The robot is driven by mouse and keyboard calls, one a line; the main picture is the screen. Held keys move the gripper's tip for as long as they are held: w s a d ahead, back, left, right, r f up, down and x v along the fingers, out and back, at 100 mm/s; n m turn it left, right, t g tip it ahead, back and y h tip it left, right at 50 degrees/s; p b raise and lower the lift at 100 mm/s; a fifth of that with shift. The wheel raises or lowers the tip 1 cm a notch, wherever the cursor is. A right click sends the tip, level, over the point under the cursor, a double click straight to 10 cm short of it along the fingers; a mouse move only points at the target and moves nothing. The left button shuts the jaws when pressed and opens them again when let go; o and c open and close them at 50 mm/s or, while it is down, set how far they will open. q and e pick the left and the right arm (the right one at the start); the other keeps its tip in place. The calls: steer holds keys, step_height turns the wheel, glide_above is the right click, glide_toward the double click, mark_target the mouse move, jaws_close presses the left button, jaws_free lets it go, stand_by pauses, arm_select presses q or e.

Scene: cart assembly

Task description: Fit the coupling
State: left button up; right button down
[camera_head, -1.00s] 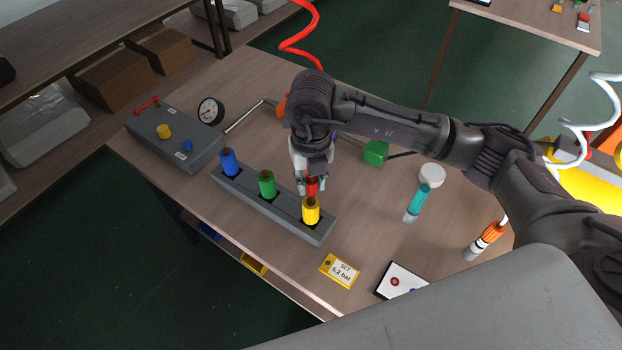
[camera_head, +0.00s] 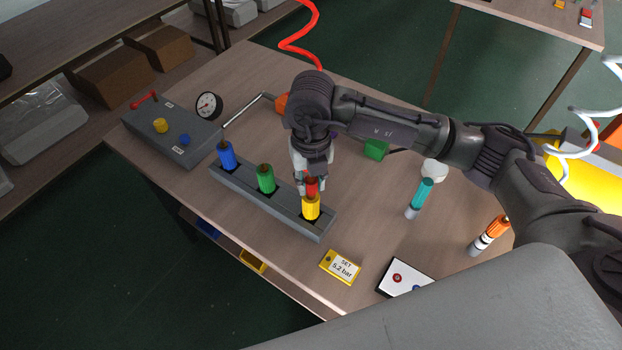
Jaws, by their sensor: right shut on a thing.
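My right gripper (camera_head: 307,187) reaches down over the workbench from the right, at the near right end of a grey rack (camera_head: 318,230). It is shut on a small red coupling (camera_head: 312,188), partly hidden by the fingers. The red coupling appears directly behind and above a yellow coupling (camera_head: 311,208) in the rack; I cannot tell whether they touch. A green coupling (camera_head: 266,179) and a blue coupling (camera_head: 226,156) stand upright in the rack further left. My left gripper is not in view.
A grey panel (camera_head: 172,140) with knobs and a gauge (camera_head: 208,105) stand behind the rack. A teal-and-white cylinder (camera_head: 420,197) and an orange-and-white one (camera_head: 490,235) are to the right. A "SET 5.2 bar" tag (camera_head: 342,267) lies near the front edge.

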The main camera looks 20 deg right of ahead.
steer(key=c, duration=0.8)
jaws_free()
step_height(320, 180, up, 12)
